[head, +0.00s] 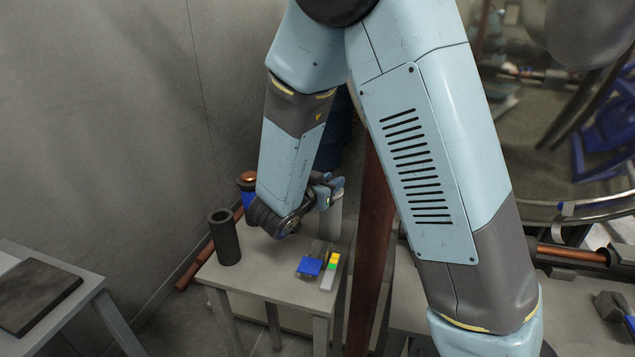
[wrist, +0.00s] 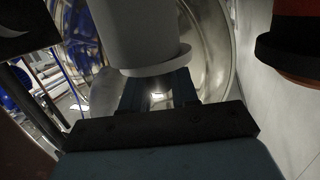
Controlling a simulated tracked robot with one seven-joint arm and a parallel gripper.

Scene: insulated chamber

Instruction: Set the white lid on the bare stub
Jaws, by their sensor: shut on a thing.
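My gripper (head: 328,190) is over the far right part of a small grey table (head: 290,292). In the wrist view its two dark fingers (wrist: 157,88) are shut at the rim of a white cylindrical piece with a flange, which I take for the white lid (wrist: 142,38). A pale upright shape (head: 331,222) shows just below the gripper in the head view; I cannot tell whether it is the same piece. A dark, open-topped cylinder (head: 225,240) stands upright at the table's left. I cannot tell for sure which thing is the bare stub.
A copper-domed blue piece (head: 248,184) stands behind the dark cylinder. A blue block (head: 309,267) and a striped coloured bar (head: 330,270) lie near the table's front right. A brown post (head: 369,250) rises right of the table. Another table (head: 45,290) is at left.

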